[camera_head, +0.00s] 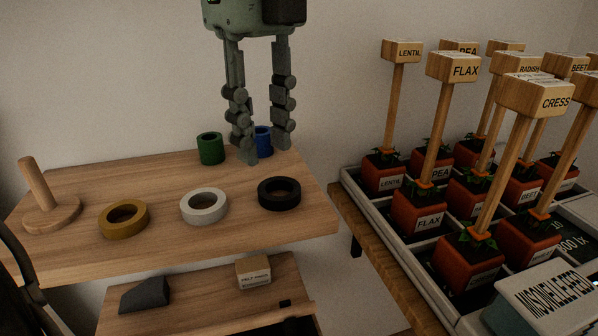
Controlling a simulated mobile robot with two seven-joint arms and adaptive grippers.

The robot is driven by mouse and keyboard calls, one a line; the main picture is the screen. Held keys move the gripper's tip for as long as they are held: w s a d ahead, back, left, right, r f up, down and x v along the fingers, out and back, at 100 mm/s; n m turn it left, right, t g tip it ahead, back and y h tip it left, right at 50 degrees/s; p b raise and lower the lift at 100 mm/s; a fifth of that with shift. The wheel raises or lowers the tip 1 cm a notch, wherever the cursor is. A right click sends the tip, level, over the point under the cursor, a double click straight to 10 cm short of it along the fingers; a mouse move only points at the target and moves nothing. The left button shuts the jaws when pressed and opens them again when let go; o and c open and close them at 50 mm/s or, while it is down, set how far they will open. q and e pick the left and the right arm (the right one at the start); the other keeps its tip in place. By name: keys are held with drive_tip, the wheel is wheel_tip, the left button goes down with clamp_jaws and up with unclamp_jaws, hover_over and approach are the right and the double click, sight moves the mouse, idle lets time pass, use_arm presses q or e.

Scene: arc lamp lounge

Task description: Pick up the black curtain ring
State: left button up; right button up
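The black curtain ring (279,193) lies flat near the right end of the wooden shelf (165,236). Its middle is open and nothing touches it. A white ring (204,206) and a mustard-yellow ring (124,218) lie to its left in a row. At the far left of the shelf is a wooden peg on a round base (46,205).
A lower shelf holds a dark wedge (145,294) and a wooden block (253,271). Labelled plant pots (418,211) with tall wooden signs crowd the right.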

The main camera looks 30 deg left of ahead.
sight(266, 196)
use_arm(q)
drive_tip(key=f, duration=0.6)
drive_tip(key=shift+w+a+f+p, duration=0.15)
drive_tip(key=shift+a+f+p, duration=0.1)
drive_tip(key=shift+a+p, duration=0.05)
drive_tip(key=shift+f, duration=0.4)
clamp_jaws()
use_arm(e)
drive_tip(key=shift+s+f, duration=0.55)
drive_tip(key=shift+f, duration=0.25)
